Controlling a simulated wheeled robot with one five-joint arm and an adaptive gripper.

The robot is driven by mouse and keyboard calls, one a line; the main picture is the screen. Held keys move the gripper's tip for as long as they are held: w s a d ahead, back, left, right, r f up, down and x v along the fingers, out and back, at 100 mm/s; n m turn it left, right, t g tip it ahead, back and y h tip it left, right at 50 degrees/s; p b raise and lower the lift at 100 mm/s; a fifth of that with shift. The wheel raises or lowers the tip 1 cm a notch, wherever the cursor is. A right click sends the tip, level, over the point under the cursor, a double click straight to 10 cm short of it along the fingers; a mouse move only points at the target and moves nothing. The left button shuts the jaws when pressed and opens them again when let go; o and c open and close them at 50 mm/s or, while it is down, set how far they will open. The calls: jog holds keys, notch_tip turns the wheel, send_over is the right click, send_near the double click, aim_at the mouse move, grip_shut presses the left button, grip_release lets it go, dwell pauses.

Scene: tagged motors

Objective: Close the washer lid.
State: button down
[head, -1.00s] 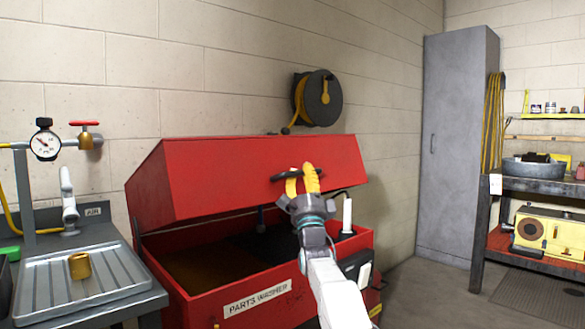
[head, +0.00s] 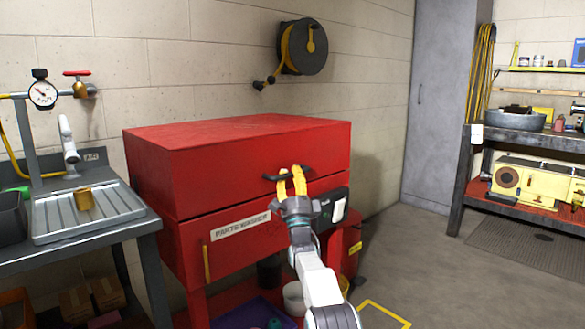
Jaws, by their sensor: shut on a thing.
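The red parts washer (head: 221,262) stands against the wall in the head view, with a white "PARTS WASHER" label (head: 241,226) on its front. Its red lid (head: 225,150) is down level over the basin, and the basin's inside is hidden. A thin dark seam runs between lid and body. My gripper (head: 291,178) has yellow fingers and is shut on the dark lid handle (head: 270,178) at the front of the lid.
A steel drain tray (head: 130,200) with a brass cylinder (head: 85,199) is on the bench at left. A hose reel (head: 302,47) hangs on the wall above. A grey cabinet (head: 425,110) and workbench (head: 535,138) stand at right. Open floor lies between.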

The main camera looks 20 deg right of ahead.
jog(key=shift+f+y+b, duration=0.3)
jog(key=shift+f+b, duration=0.1)
jog(key=shift+f, duration=0.65)
jog(key=c, duration=1.4)
grip_release()
jog(key=o, duration=0.4)
jog(key=shift+s+d, duration=0.1)
jog(key=shift+r, duration=0.2)
jog(key=shift+s, duration=0.1)
jog(key=shift+v, duration=6)
